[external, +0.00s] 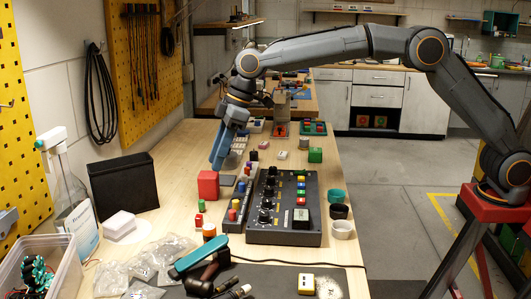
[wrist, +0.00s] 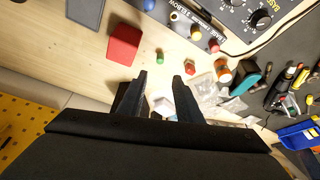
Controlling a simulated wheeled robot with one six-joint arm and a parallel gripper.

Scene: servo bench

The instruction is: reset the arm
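My arm (external: 320,48) reaches from its red mount at the right across the bench, with its forearm bent down at the left. My gripper (external: 216,166) points down above the wooden bench (external: 180,150), near a red block (external: 208,184). In the wrist view my gripper (wrist: 160,76) has two dark fingers standing apart, with nothing between them. The red block (wrist: 124,45) lies beyond the left finger. A small green piece (wrist: 159,57) and a small red piece (wrist: 190,67) lie beyond the fingertips.
A black control box (external: 285,228) with knobs and coloured buttons stands right of the red block. A black case (external: 122,184), a clear bin (external: 45,262) and plastic bags (external: 150,258) lie at left. A teal-handled tool (external: 200,255) lies in front. Bare wood shows behind.

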